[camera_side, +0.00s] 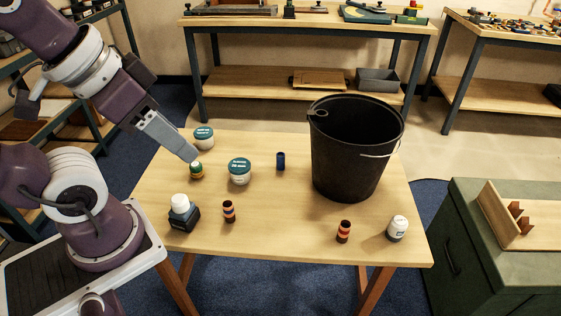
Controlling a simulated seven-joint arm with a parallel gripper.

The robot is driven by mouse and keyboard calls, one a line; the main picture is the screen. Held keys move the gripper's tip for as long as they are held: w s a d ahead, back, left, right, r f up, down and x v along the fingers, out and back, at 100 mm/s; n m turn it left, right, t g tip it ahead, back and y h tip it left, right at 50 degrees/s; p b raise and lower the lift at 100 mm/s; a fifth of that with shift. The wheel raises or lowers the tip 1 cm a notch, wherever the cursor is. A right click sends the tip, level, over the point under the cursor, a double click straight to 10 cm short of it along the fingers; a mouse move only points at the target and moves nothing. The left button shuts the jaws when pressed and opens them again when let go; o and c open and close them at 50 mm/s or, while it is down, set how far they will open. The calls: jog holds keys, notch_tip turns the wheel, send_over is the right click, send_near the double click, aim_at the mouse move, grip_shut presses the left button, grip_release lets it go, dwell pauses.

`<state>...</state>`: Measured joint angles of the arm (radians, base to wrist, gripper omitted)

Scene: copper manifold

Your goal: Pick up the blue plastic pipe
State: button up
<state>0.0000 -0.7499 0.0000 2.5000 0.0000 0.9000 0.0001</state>
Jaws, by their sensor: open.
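A short dark blue pipe (280,160) stands upright on the wooden table (290,235), between a white jar with a teal lid and the black bucket. My gripper (192,157) is at the left part of the table, pointing down and to the right. It is open, and its fingertips are close above a small green and yellow item with a pale top (196,171). I cannot tell whether they touch it. The gap between the fingers is hard to see from this side.
A large black bucket (345,165) stands right of the pipe. Teal-lidded jars (239,176) (204,143), a dark bottle with a white cap (183,212), banded pieces (229,211) (344,231) and a white container (397,228) stand about. The table's front middle is clear.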

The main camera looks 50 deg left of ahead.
notch_tip(320, 180, up, 4)
jog(key=r, duration=0.1)
jog(key=w+d+r+t+h, duration=0.2)
jog(key=w, duration=0.9)
jog(key=n+t+y, duration=0.4)
jog(key=n+y, duration=0.2)
jog(key=y, duration=0.3)
send_over(283, 155)
jog(key=s+d, duration=0.2)
jog(key=s, duration=0.2)
notch_tip(283, 155, down, 4)
jog(key=f, duration=3.6)
jog(key=shift+s+d+f, duration=0.2)
jog(key=shift+d+f, duration=0.05)
jog(key=shift+d, duration=0.05)
jog(key=x, duration=0.6)
jog(key=shift+a+f, duration=0.25)
jog(key=shift+w+a+f, duration=0.15)
jog(key=shift+w+a, duration=0.05)
jog(key=shift+w, duration=0.1)
grip_shut()
